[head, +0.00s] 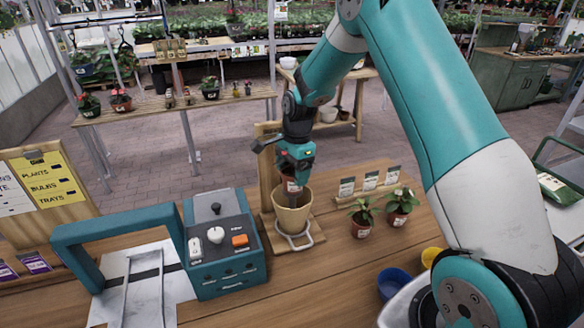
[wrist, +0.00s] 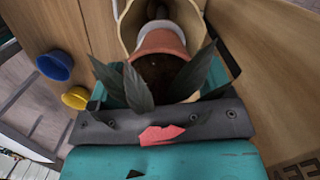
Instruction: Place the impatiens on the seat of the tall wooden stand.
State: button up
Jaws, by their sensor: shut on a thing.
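My gripper (head: 293,168) points down and is shut on a potted plant, taken to be the impatiens (head: 290,186), just above a beige cup (head: 292,213). The plant's terracotta pot has a pale label, and its lower part appears within the cup's mouth. The wrist view shows the terracotta pot (wrist: 163,42) with dark leaves (wrist: 135,88), and the cup's rim (wrist: 131,14) around it. Whether the pot touches the cup cannot be told. The cup stands on a wooden stand (head: 266,160) with an upright back and a grey ring near its base. The fingertips are mostly hidden.
Two potted plants (head: 362,218) (head: 402,207) stand right of the stand, before a label rack (head: 370,184). A teal control box (head: 222,248) is to its left. Blue (head: 393,283) and yellow (head: 431,257) cups lie at the front right. The table's front middle is clear.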

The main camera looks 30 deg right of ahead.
jog(key=shift+f, duration=0.1)
jog(key=shift+f, duration=0.15)
jog(key=o, duration=1)
notch_tip(320, 180, up, 12)
jog(key=d+b, duration=0.1)
jog(key=b, duration=0.3)
jog(key=s+a+r+n+y, duration=0.1)
jog(key=s+a+r+n, duration=0.3)
jog(key=s+a+n, duration=1.1)
jog(key=s+a+n+y, duration=0.1)
jog(key=s+n, duration=0.3)
jog(key=s, duration=0.4)
jog(key=s+a+f+n, duration=0.1)
jog(key=s+a+n, duration=0.3)
jog(key=s, duration=0.3)
jog(key=shift+s+f+n+y, duration=0.15)
jog(key=shift+s+n+y, duration=0.25)
jog(key=shift+n, duration=0.2)
